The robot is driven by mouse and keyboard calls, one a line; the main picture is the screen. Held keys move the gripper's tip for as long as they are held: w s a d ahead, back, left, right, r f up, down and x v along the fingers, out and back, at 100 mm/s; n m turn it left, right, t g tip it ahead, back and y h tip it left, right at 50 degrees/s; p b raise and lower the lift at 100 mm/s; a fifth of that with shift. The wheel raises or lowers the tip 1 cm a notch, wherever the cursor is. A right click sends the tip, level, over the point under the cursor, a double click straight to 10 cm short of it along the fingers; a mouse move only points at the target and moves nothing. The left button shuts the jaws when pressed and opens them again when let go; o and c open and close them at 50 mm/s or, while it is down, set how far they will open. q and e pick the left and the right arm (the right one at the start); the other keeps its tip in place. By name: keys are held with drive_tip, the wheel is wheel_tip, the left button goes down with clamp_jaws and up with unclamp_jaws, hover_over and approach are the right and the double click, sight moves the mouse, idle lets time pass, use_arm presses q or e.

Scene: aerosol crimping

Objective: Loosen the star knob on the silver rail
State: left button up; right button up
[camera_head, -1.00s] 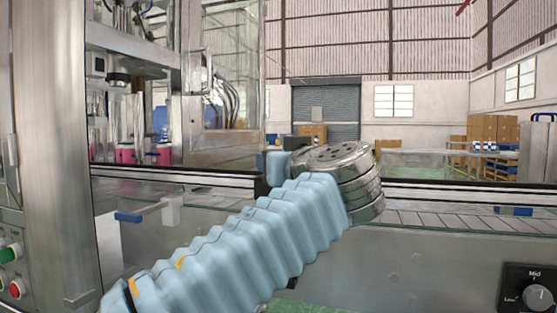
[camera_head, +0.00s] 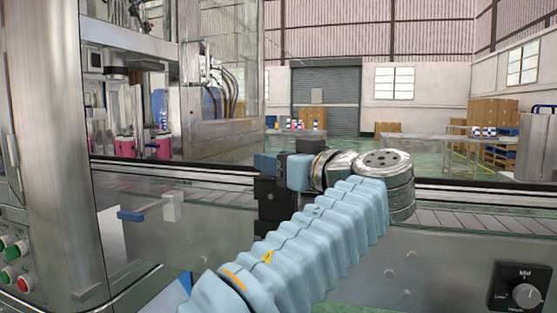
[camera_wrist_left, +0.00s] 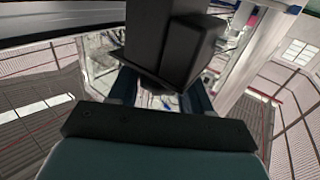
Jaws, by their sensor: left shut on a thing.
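Directly below is a black block (camera_head: 275,203) at the silver rail (camera_head: 470,193). In the left wrist view, a large black block (camera_wrist_left: 165,45) covers the area between my fingers, and the fingertips are mostly hidden. My right gripper is out of view.
A steel machine column (camera_head: 55,120) with a button panel stands at the left. A white bracket with a blue handle (camera_head: 131,216) sticks out left of my gripper. A dial box (camera_head: 520,290) is at the lower right. Pink cans (camera_head: 125,146) stand behind glass.

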use_arm(q)
drive_tip(key=o, duration=1)
drive_tip(key=shift+c, duration=0.2)
drive_tip(key=v, duration=1.3)
drive_tip(key=shift+s+d, duration=0.25)
drive_tip(key=shift+d, duration=0.05)
